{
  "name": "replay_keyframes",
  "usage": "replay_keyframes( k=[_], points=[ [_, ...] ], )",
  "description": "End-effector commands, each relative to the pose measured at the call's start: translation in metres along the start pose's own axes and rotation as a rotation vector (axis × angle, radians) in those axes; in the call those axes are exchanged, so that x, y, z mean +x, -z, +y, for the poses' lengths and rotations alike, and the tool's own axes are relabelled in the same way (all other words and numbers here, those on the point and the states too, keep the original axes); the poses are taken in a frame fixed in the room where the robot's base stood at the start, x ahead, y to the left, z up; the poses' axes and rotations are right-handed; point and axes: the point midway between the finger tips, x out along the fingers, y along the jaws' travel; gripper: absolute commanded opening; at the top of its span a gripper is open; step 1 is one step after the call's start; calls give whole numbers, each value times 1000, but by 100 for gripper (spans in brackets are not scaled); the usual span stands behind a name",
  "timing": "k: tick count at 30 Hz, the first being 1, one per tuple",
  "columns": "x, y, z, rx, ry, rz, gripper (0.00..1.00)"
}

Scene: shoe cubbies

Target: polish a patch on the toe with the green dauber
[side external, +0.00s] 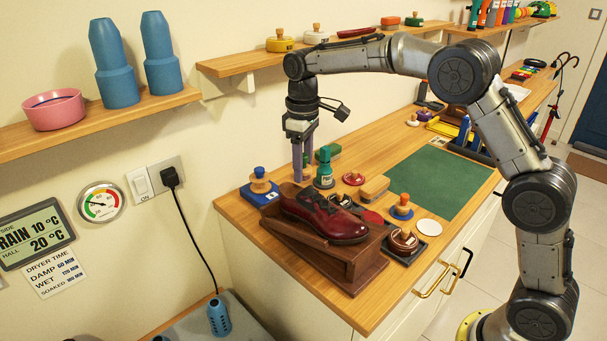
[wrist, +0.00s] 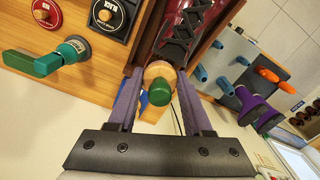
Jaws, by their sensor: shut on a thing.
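The dark red shoe (side external: 322,216) rests on a brown wooden stand (side external: 350,265), its toe pointing right and toward the side camera. My gripper (side external: 301,179) is above the heel end of the shoe, away from the toe. In the wrist view, my gripper (wrist: 160,72) is shut on a dauber with a green knob (wrist: 160,94) and a round wooden part. The dauber's working end is hidden there, and the side view does not show the dauber clearly. The shoe's laces (wrist: 180,40) show beyond the dauber in the wrist view.
A blue pad (side external: 266,194) with a wooden-knobbed tool stands left of the shoe. The green mat (side external: 440,183) is mostly clear. A shelf (side external: 235,64) runs above.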

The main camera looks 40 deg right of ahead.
Motion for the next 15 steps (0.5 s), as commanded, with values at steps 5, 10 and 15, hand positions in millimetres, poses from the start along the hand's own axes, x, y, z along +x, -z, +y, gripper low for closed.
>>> replay_keyframes(
  k=[5, 10, 15],
  points=[
    [-23, -32, -30, -326, 0, 3, 6],
    [-40, -66, -56, -658, -1, 6, 6],
    [-49, -97, -76, -937, -1, 7, 6]
  ],
)
